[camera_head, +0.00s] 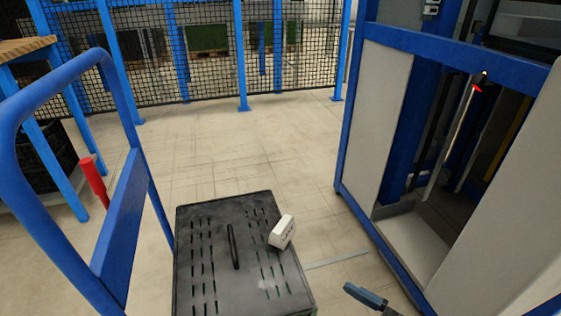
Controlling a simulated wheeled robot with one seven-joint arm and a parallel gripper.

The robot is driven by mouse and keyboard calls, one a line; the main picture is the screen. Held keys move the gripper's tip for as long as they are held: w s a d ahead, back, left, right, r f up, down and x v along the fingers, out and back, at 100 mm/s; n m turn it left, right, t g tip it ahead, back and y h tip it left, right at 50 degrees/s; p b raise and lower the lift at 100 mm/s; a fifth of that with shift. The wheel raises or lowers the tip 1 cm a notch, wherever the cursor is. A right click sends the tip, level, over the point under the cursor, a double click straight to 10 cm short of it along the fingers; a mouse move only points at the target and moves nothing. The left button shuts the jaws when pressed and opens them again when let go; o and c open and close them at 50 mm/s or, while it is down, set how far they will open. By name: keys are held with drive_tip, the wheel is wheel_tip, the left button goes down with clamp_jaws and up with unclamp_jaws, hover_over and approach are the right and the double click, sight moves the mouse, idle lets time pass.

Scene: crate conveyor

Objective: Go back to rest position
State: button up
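The task names no object. I make out no gripper fingers in the head camera view. A small blue-grey piece with a dark edge (368,297) shows at the bottom edge, cut off by the frame. I cannot tell whether it belongs to my arm. No held object is seen.
A black slotted surface (205,250) with a white block (282,232) on it lies at bottom centre. A blue tubular frame (122,230) stands left, a blue-framed cabinet (375,130) right. Mesh fencing (210,60) closes the back. The pale floor (235,145) between is clear.

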drive_tip(key=s+d+r+m+t+h, duration=0.1)
drive_tip(key=s+d+r+m+h, duration=0.3)
drive_tip(key=s, duration=0.6)
drive_tip(key=s+d+r+m+t+h, duration=0.2)
drive_tip(key=s+r+m+h, duration=0.3)
drive_tip(key=s, duration=0.5)
drive_tip(key=s+d+r+m+t+h, duration=0.1)
drive_tip(key=s+d+r+m+h, duration=0.25)
drive_tip(key=s+h, duration=0.45)
wheel_tip(320, 180, up, 24)
drive_tip(key=s+y+p, duration=0.1)
drive_tip(key=p, duration=2.3)
drive_tip(key=shift+f, duration=0.15)
drive_tip(key=shift+s+n, duration=0.1)
drive_tip(key=shift+n, duration=0.15)
